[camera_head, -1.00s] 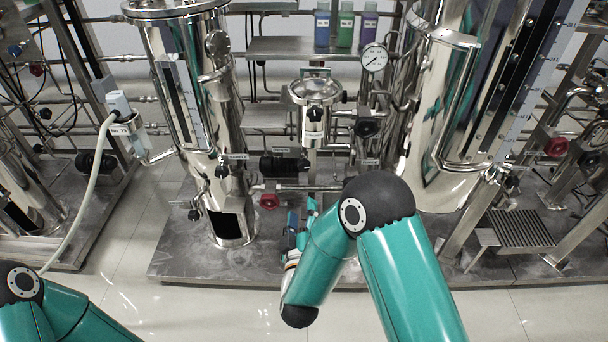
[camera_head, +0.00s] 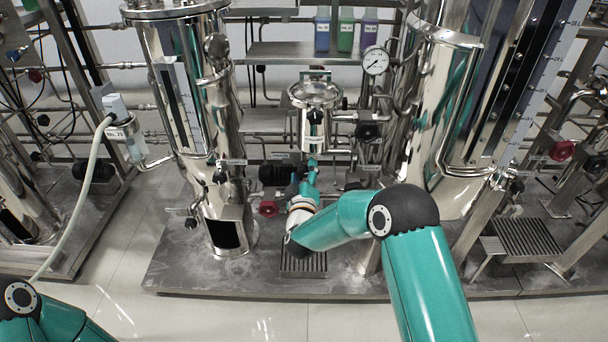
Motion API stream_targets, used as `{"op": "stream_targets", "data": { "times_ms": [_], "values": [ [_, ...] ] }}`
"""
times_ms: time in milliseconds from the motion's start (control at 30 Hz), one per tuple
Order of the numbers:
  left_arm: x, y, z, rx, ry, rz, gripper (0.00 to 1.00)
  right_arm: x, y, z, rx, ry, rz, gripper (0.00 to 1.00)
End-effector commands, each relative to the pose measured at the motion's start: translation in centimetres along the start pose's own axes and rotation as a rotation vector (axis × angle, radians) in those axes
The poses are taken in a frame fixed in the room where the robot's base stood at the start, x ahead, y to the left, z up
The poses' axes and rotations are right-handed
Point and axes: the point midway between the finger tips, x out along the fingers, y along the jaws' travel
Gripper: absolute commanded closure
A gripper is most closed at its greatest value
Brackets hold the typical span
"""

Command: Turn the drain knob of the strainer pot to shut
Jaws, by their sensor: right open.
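The strainer pot (camera_head: 314,95) is a small steel vessel with a round lid, upright in the middle of the rig between two large steel columns. A black knob (camera_head: 316,117) shows on its front. My right gripper (camera_head: 311,170) is open just under the pot, with its teal fingers pointing up and away from me. Nothing shows between the fingers. The underside of the pot and any drain knob there are hidden or too small to make out behind the gripper. My left gripper is out of view; only part of my left arm shows at the lower left.
A red valve knob (camera_head: 268,209) sits left of my right wrist. A black valve knob (camera_head: 368,131) is right of the pot. The left column (camera_head: 205,130) and the right column (camera_head: 440,130) flank the space. A slatted grate (camera_head: 303,263) lies below my wrist.

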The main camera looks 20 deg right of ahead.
Motion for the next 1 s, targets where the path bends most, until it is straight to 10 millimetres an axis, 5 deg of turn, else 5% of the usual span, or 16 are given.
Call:
{"op": "stream_targets", "data": {
  "times_ms": [333,700,1000],
  "values": [
    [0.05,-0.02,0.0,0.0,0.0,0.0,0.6,0.31,-0.01,0.01,-0.001,0.0,-0.001,0.41],
    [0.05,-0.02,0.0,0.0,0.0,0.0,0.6,0.28,-0.06,0.01,-0.001,0.0,-0.002,1.0],
    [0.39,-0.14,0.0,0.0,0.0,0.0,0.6,0.24,-0.22,0.06,0.032,0.0,-0.004,1.0]
  ]
}}
